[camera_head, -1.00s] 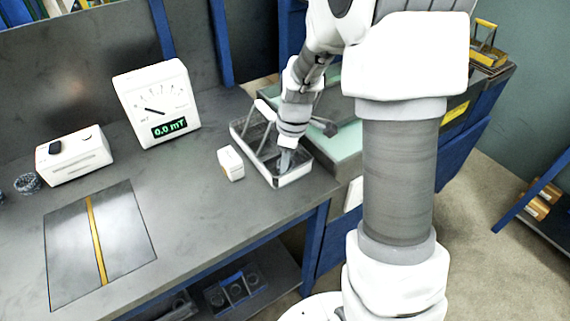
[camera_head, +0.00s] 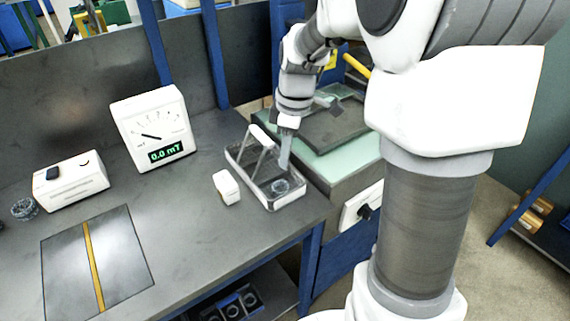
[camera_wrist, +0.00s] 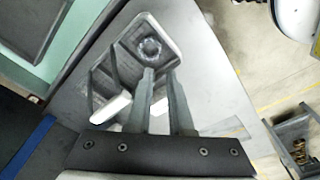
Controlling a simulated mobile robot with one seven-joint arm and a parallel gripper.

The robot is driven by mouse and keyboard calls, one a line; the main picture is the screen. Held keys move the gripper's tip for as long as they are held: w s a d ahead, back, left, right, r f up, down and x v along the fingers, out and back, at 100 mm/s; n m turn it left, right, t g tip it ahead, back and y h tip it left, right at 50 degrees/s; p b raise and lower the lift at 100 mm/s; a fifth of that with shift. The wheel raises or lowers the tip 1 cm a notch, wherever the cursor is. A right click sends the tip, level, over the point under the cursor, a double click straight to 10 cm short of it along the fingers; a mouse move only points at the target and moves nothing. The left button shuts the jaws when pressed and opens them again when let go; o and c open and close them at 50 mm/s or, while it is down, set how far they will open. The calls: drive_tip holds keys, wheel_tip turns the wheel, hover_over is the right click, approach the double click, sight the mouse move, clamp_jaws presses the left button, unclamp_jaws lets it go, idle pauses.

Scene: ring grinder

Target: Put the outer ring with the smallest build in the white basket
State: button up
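The white basket (camera_head: 238,163) stands near the table's right edge, with a white-topped handle. An outer ring (camera_head: 281,187) lies flat on its floor, at the end nearer me. In the wrist view the ring (camera_wrist: 149,48) sits at the far end of the basket (camera_wrist: 178,52). My gripper (camera_head: 284,166) hangs over the basket beside the handle. In the wrist view my gripper (camera_wrist: 160,72) has two fingers apart with nothing between them. Another dark ring (camera_head: 25,208), possibly a stack, lies at the table's left end.
A small white box (camera_head: 226,187) stands left of the basket. A meter (camera_head: 153,130) reads 0.0 mT, with a white device (camera_head: 72,182) to its left. A dark plate with a yellow stripe (camera_head: 93,262) lies in front. A green-topped bench (camera_head: 345,152) adjoins on the right.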

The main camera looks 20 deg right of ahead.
drive_tip(key=s+r+m+t, duration=0.1)
drive_tip(key=s+r+m, duration=0.2)
drive_tip(key=s, duration=0.3)
drive_tip(key=s+a+r+m+t, duration=0.1)
drive_tip(key=s+r+m+t, duration=0.1)
drive_tip(key=s+r+m, duration=0.2)
drive_tip(key=s+r+m+t+h, duration=0.1)
drive_tip(key=s+r+m+t, duration=0.1)
drive_tip(key=s+m, duration=0.3)
drive_tip(key=s+r, duration=0.1)
drive_tip(key=s, duration=0.3)
drive_tip(key=shift+a+r, duration=0.15)
drive_tip(key=shift+a, duration=0.25)
wheel_tip(320, 180, up, 4)
drive_tip(key=p, duration=0.4)
drive_tip(key=shift+s+r, duration=0.15)
